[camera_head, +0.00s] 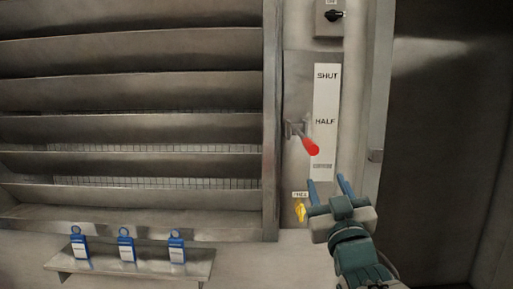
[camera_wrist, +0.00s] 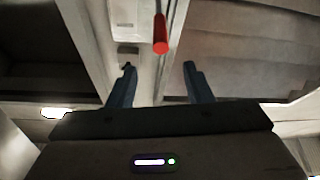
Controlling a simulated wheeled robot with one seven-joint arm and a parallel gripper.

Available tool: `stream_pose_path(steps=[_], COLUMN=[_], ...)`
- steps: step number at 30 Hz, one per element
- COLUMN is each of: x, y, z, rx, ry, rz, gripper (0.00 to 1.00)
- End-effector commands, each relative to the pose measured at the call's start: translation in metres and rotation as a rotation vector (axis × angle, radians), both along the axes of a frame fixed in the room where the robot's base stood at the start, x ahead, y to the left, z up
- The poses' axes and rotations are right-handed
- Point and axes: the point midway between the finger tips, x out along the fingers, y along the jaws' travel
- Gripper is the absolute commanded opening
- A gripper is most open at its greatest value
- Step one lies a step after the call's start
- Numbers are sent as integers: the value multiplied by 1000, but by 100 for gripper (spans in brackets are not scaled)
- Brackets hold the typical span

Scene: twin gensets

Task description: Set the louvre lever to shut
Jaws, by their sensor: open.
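The louvre lever (camera_head: 312,147) has a red knob and a short metal arm on a bracket at the louvre frame's right edge. It sticks out and slants down, its bracket about level with HALF. The label strip (camera_head: 326,97) reads SHUT at the top and HALF in the middle; its lowest word is too small to read. My gripper (camera_head: 326,181) is open and empty, below the knob in the head view. In the wrist view, the red knob (camera_wrist: 160,36) shows just beyond and between the open fingertips (camera_wrist: 159,67), apart from both.
The large louvre (camera_head: 130,130) fills the left, its slats open with mesh behind. A shelf (camera_head: 140,263) below carries blue tags (camera_head: 127,245). A yellow handle (camera_head: 300,212) sits close left of my gripper. A black knob (camera_head: 333,16) is above the strip.

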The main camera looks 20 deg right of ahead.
Motion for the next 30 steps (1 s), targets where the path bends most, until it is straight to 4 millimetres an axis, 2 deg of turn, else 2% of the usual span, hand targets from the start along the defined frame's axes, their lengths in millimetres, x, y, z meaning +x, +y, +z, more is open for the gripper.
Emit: stream_pose_path(steps=[5, 21, 30], x=[19, 99, 121], y=[-3, -20, -24], z=[9, 42, 50], rx=[0, 1, 2], ry=[2, 3, 3], rz=[1, 1, 0], gripper=[46, 46, 46])
